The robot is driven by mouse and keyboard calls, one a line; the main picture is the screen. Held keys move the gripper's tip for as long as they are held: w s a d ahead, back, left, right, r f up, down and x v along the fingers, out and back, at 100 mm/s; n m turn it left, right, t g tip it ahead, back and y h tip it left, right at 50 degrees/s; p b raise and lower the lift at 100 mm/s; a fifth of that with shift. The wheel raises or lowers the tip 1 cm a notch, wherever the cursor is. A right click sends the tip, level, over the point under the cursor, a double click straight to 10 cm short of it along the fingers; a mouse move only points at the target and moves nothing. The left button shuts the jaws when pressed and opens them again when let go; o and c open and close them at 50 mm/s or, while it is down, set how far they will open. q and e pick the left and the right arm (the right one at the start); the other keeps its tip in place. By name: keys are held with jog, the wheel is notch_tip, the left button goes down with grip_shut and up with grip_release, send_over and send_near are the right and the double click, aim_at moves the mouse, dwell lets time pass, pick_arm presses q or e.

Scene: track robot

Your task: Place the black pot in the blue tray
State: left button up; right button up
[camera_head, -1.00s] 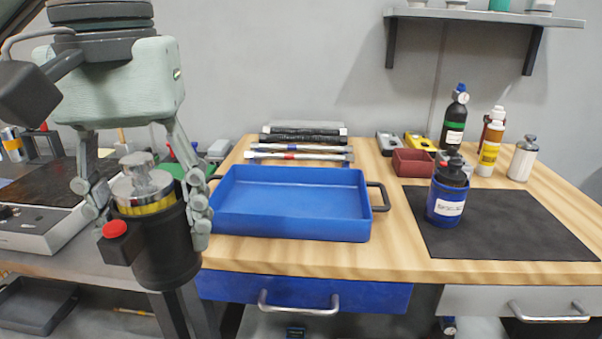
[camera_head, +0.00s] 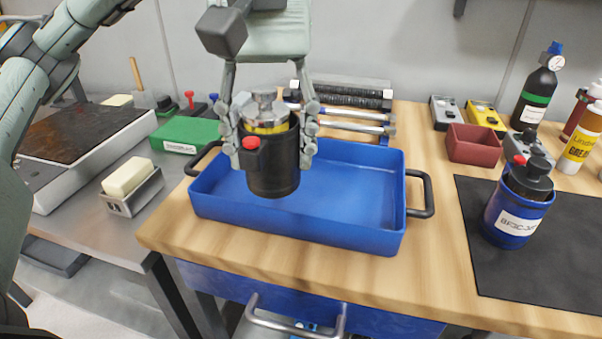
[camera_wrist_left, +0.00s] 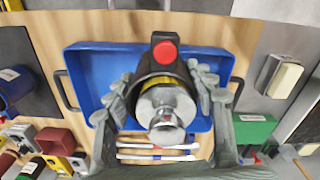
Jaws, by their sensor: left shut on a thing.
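The black pot (camera_head: 272,168) has a silver lid, a yellow band and a red button on its side. My left gripper (camera_head: 268,140) is shut on the pot, with a finger on each side, and holds it upright over the left part of the blue tray (camera_head: 365,238). In the left wrist view the pot (camera_wrist_left: 163,75) sits between the fingers (camera_wrist_left: 163,100), with the tray (camera_wrist_left: 88,78) behind it. The tray's floor shows empty; part of it is hidden by the pot. My right gripper is not in view.
A blue container (camera_head: 512,212) with a dark top stands on a black mat (camera_head: 520,275) at right. A dark red box (camera_head: 474,145) and bottles stand behind. Metal rods (camera_head: 345,125) lie behind the tray. A green box (camera_head: 185,135) and a cream block (camera_head: 128,177) are at left.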

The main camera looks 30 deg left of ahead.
pick_arm(q)
jog(key=w+f, duration=0.2)
jog(key=w, duration=0.1)
jog(key=w+f, duration=0.1)
jog(key=w, duration=0.1)
jog(key=shift+d+f, duration=0.35)
jog(key=shift+d, duration=0.05)
notch_tip(320, 180, down, 3)
jog(key=shift+r+b, duration=0.2)
jog(key=shift+b, duration=0.3)
jog(key=shift+f, duration=0.3)
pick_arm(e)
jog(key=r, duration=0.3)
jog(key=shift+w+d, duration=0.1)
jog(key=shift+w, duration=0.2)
pick_arm(q)
jog(key=shift+f, duration=0.1)
jog(key=shift+f, duration=0.1)
jog(key=o, duration=1.2)
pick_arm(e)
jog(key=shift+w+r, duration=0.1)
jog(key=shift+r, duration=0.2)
